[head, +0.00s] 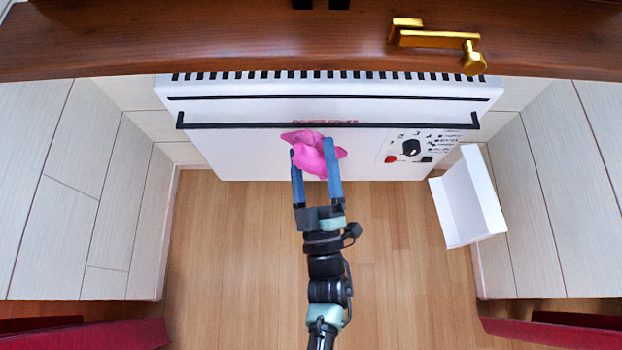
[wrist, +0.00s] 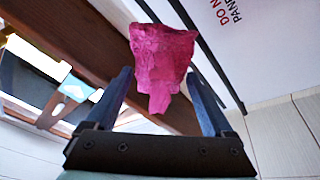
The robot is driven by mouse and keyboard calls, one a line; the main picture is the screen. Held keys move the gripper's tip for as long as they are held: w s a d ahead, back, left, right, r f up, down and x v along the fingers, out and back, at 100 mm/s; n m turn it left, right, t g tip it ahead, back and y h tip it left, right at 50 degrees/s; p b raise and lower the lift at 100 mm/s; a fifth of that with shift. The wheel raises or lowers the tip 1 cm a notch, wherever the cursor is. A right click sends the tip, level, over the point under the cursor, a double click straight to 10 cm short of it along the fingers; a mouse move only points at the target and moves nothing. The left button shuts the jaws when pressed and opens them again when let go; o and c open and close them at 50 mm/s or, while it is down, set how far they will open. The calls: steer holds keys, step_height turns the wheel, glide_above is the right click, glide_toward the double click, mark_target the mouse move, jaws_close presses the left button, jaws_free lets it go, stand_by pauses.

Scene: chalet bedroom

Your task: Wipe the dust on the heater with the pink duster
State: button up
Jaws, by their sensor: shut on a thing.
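The white heater (head: 235,150) stands below the wooden ledge, with a black rail across its front and a control panel on its right side. I cannot tell whether the duster touches the heater. I cannot make out dust on the heater; the duster and fingers hide part of its front.
A wooden ledge (head: 250,40) with a gold handle (head: 440,40) overhangs the heater. A white open box-like piece (head: 465,200) is at the heater's right. Pale panelled walls close in both sides. The wood floor (head: 230,250) is clear around my arm.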

step_height(320, 180, down, 22)
steer(key=w+n+y+b, duration=0.1)
steer(key=y+b, duration=0.2)
steer(key=b, duration=1.6)
steer(key=w+b, duration=0.2)
steer(key=w, duration=0.4)
steer(key=shift+w+g, duration=0.2)
steer(key=shift+g, duration=0.1)
steer(key=shift+w+a+r, duration=0.1)
steer(key=shift+w, duration=0.9)
steer(key=d, duration=0.4)
